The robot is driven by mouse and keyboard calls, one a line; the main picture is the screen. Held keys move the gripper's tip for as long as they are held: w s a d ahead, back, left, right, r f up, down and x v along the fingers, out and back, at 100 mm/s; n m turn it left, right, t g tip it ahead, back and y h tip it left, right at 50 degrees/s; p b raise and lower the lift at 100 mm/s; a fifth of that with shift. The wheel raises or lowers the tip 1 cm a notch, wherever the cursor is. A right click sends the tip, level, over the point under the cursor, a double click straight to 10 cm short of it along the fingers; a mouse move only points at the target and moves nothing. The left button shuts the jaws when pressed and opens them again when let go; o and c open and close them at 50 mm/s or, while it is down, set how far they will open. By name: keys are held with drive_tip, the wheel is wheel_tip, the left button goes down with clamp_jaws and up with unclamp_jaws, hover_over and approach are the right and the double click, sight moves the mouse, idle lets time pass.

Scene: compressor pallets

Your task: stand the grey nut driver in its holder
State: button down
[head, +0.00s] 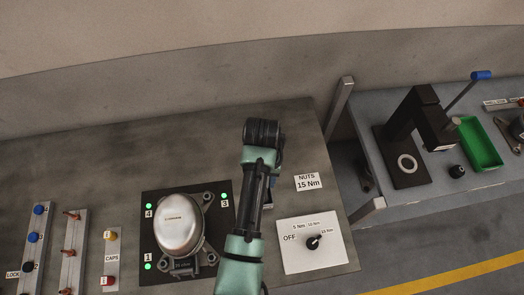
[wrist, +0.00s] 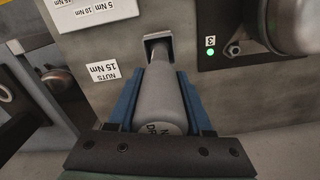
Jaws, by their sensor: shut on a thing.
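The grey nut driver (wrist: 163,98) is between the blue fingers of my gripper (wrist: 162,82) in the wrist view. My gripper is shut on it. Its label end faces the camera, and its far end runs toward a dark square-framed holder (wrist: 158,39) on the table. The far end overlaps the holder's opening in this view; I cannot tell how deep it sits.
A sign reading NUTS 15 Nm (head: 307,182) and a torque selector panel (head: 311,243) lie right of my arm. A compressor (head: 179,226) on a black plate with green lights stands left. A second table (head: 425,195) with a press and a green tray (head: 480,145) is at right.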

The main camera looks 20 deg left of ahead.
drive_tip(key=shift+w+f, duration=0.1)
drive_tip(key=shift+f, duration=0.2)
drive_tip(key=shift+c, duration=1.5)
unclamp_jaws()
wheel_tip(320, 180, up, 11)
drive_tip(key=shift+p, duration=0.45)
drive_tip(key=shift+r+p, duration=0.65)
drive_tip(key=shift+p, duration=0.1)
